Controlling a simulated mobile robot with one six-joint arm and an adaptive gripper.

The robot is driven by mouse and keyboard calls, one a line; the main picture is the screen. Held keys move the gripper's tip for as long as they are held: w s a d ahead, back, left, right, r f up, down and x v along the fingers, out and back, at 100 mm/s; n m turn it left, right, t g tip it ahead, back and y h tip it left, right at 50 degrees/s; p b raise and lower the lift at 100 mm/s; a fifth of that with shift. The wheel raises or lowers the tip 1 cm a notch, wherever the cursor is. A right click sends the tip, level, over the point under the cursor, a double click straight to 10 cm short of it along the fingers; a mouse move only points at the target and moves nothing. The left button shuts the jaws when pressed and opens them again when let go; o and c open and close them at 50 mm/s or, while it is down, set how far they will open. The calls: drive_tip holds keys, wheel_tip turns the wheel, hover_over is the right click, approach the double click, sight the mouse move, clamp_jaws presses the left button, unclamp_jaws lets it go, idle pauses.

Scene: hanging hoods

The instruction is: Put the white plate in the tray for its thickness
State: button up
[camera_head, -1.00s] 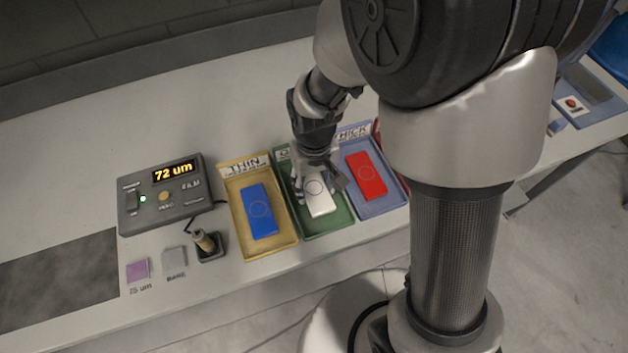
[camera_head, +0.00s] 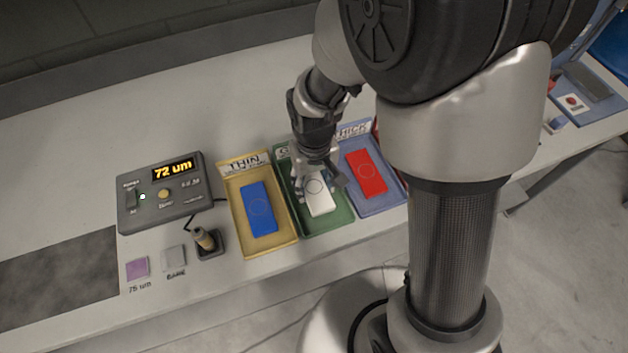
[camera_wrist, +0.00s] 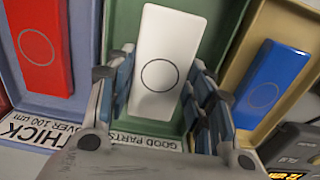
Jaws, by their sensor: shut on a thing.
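The white plate (camera_head: 318,197) with a circle outline lies in the green tray (camera_head: 330,227), the middle one of three; it also shows in the wrist view (camera_wrist: 168,50). My gripper (camera_head: 320,180) is at the plate's far end, low over the tray, with its fingers (camera_wrist: 165,95) on either side of the plate and shut on it. The green tray's label (camera_wrist: 150,140) reads "GOOD PARTS" in the wrist view and is partly hidden by my fingers. The gauge (camera_head: 165,192) reads 72 um. Whether the plate rests fully on the tray floor is hard to tell.
The yellow THIN tray (camera_head: 277,245) on the left holds a blue plate (camera_head: 258,209). The blue THICK tray (camera_head: 385,207) on the right holds a red plate (camera_head: 366,174). A probe in its stand (camera_head: 208,241) and two small squares lie left of the trays.

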drive_tip(key=shift+f, duration=0.4)
drive_tip(key=o, duration=1.2)
wheel_tip(320, 180, up, 12)
drive_tip(key=f, duration=0.1)
drive_tip(key=s+d+r+m+t, duration=0.1)
drive_tip(key=s+d+r, duration=0.2)
drive_tip(key=s+r, duration=0.1)
drive_tip(key=s+d+r+m+t, duration=0.1)
drive_tip(key=s+d+r+t, duration=0.1)
drive_tip(key=s+d+r, duration=0.2)
drive_tip(key=s+d+r+m+t, duration=0.1)
drive_tip(key=s+d+r, duration=0.2)
drive_tip(key=s+d, duration=0.1)
drive_tip(key=shift+s+r+t, duration=0.3)
drive_tip(key=shift+s+r, duration=0.1)
drive_tip(key=shift+s, duration=0.35)
